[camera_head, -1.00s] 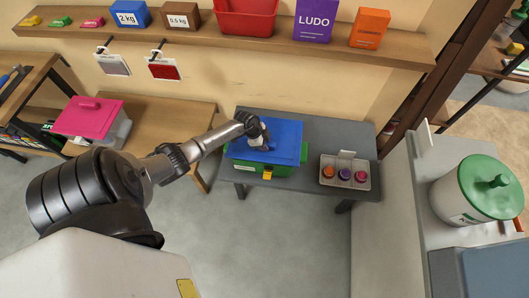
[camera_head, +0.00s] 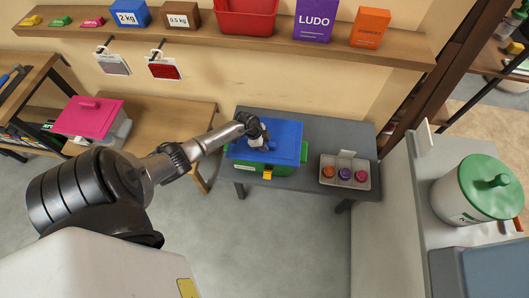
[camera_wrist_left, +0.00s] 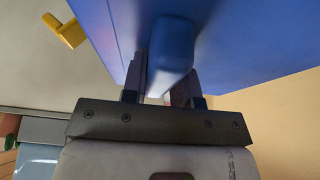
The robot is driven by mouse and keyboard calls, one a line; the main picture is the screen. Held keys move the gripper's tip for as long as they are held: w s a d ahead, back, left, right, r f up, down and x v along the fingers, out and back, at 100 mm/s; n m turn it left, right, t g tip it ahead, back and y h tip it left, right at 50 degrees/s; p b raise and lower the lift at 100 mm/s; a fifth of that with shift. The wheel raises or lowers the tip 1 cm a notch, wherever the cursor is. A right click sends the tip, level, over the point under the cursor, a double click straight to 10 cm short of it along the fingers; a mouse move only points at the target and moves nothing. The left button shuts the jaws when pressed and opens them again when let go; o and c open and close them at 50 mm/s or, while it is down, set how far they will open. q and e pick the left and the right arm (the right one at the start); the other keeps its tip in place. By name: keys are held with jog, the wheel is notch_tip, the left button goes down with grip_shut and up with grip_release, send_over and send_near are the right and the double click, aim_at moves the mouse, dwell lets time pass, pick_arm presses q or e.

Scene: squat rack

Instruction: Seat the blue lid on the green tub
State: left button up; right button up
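The blue lid (camera_head: 285,141) lies over the green tub (camera_head: 287,171) on the grey table. The tub's front wall, with a pale label and a yellow latch (camera_head: 267,175), shows below the lid's front edge. Whether the lid is fully down on the rim all round cannot be told. My left gripper (camera_head: 265,143) is at the handle on top of the lid. In the left wrist view the blue handle (camera_wrist_left: 172,45) stands between the two fingers (camera_wrist_left: 166,88), which appear closed against it. The yellow latch also shows there (camera_wrist_left: 64,30). My right gripper is not in view.
A grey tray (camera_head: 345,181) with several coloured round pieces stands right of the tub on the grey table (camera_head: 325,130). A pink-lidded tub (camera_head: 88,118) is on the wooden bench at left. A shelf (camera_head: 220,37) runs above. A green-lidded pot (camera_head: 480,190) stands at right.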

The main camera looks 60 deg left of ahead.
pick_arm(q)
jog(key=o, duration=0.6)
jog(key=shift+c, duration=0.2)
jog(key=shift+r, duration=0.1)
jog(key=p+v, duration=0.4)
jog(key=v, duration=0.9)
jog(key=shift+s+a+r, duration=0.15)
jog(key=shift+r, duration=0.1)
